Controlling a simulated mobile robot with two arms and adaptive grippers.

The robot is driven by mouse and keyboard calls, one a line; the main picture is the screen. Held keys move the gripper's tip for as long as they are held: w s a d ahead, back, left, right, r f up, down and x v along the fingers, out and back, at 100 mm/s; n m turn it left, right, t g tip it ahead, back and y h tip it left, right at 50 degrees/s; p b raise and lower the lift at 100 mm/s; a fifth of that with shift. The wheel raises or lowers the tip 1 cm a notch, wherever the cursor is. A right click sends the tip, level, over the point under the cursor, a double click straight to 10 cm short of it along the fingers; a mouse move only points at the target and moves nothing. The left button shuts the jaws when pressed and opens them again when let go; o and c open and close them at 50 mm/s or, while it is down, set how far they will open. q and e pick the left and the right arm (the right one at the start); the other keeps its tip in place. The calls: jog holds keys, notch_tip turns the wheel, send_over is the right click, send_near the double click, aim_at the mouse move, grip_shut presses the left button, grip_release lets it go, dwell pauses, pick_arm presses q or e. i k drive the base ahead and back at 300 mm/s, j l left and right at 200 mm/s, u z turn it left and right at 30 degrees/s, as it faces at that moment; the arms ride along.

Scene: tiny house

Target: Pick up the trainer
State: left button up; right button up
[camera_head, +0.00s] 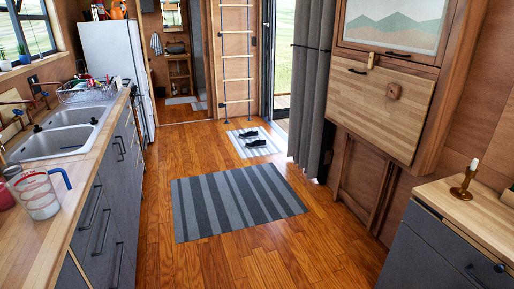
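A pair of small dark shoes, which look like the trainers, lies on a light striped mat (232,146) by the open doorway, at the centre back. One shoe (247,133) lies just behind the other shoe (256,143). They are too small in the view to make out laces or soles. Neither of my grippers is in view, and no arm shows.
A dark striped rug (235,203) lies on the clear wooden floor before the mat. A counter with a double sink (62,137) and a glass jug (39,197) runs along the left. A grey cabinet with a candlestick (465,181) stands right. A ladder (237,60) stands behind the mat.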

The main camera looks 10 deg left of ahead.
aim_at(256, 143)
jog(key=z, duration=0.4)
jog(key=i+j+u, duration=0.2)
jog(key=i+u, duration=0.7)
jog(key=i, duration=0.2)
jog(key=i+l+u, duration=0.25)
jog(key=i+u, duration=0.2)
jog(key=i, duration=2)
jog(key=i+j, duration=0.1)
jog(key=i, duration=0.85)
jog(key=i+j+z, duration=0.1)
jog(key=i, duration=0.85)
jog(key=i+l+z, duration=0.1)
jog(key=i+z, duration=0.15)
jog(key=i, duration=0.4)
jog(key=i+z, duration=0.3)
jog(key=i, duration=0.4)
jog(key=i+j+z, duration=0.25)
jog(key=i, duration=0.4)
jog(key=l, duration=0.1)
